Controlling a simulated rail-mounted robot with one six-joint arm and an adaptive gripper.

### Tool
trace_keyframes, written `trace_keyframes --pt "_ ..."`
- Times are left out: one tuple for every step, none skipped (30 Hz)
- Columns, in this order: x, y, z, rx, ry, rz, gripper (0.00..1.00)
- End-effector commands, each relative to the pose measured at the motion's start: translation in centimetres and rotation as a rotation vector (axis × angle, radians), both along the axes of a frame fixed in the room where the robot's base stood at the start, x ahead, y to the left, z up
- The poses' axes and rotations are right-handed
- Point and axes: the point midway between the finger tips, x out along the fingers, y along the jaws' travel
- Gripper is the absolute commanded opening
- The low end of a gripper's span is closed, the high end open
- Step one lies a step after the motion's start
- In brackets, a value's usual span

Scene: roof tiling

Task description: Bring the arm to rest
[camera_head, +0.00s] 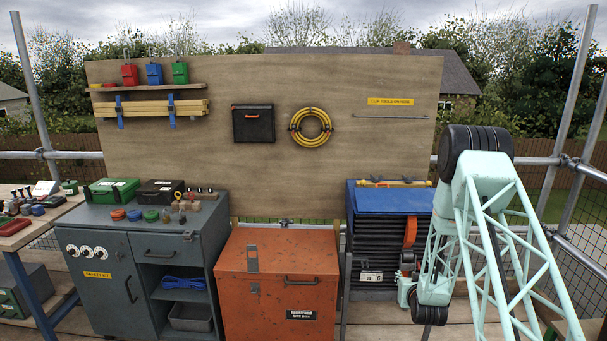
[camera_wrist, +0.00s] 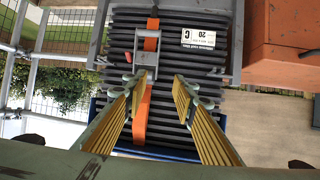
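My gripper shows in the wrist view (camera_wrist: 160,80) with its two golden ribbed fingers apart and nothing between them. In the head view my mint lattice arm (camera_head: 487,205) reaches in from the right and bends down, with its lower end beside the stack's right side. The gripper there is small and partly hidden, near the orange strap (camera_head: 410,232). In the wrist view the fingers point at a stack of dark ribbed sheets (camera_wrist: 200,55) with the strap across it. A grey metal bracket (camera_wrist: 146,45) lies just ahead of the left fingertip; contact cannot be told.
An orange site box (camera_head: 278,270) stands left of the blue-topped stack (camera_head: 390,200). A grey cabinet (camera_head: 145,255) and a tool bench (camera_head: 30,225) stand farther left. A wooden board (camera_head: 360,75) rises behind. Scaffold rails (camera_head: 545,160) and mesh close off the right side.

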Motion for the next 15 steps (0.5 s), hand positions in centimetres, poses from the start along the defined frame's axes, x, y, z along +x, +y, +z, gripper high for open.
trace_keyframes --pt "0.1 0.2 1.1 0.000 0.004 0.003 0.25" --pt "0.1 0.4 1.6 0.001 0.010 0.004 0.25" --pt "0.1 0.5 2.3 0.002 0.016 0.005 0.25" --pt "0.0 0.7 2.7 0.002 0.022 0.006 0.25" --pt "0.0 0.8 3.3 0.003 0.026 0.008 0.25" --pt "0.0 1.0 4.0 0.004 0.033 0.009 0.25" --pt "0.0 1.1 4.4 0.005 0.037 0.010 0.25" --pt "-0.1 1.2 4.9 0.005 0.043 0.011 0.25" --pt "-0.1 1.4 5.6 0.006 0.048 0.012 0.25" --pt "-0.2 1.5 6.1 0.006 0.054 0.014 0.25" --pt "-0.3 1.6 6.6 0.008 0.059 0.015 0.25" --pt "-0.4 1.8 7.3 0.008 0.065 0.016 0.25" --pt "-0.5 1.9 7.7 0.009 0.072 0.017 0.25" --pt "-0.6 2.0 8.2 0.009 0.075 0.018 0.25" --pt "-0.7 2.2 8.8 0.010 0.083 0.020 0.25"
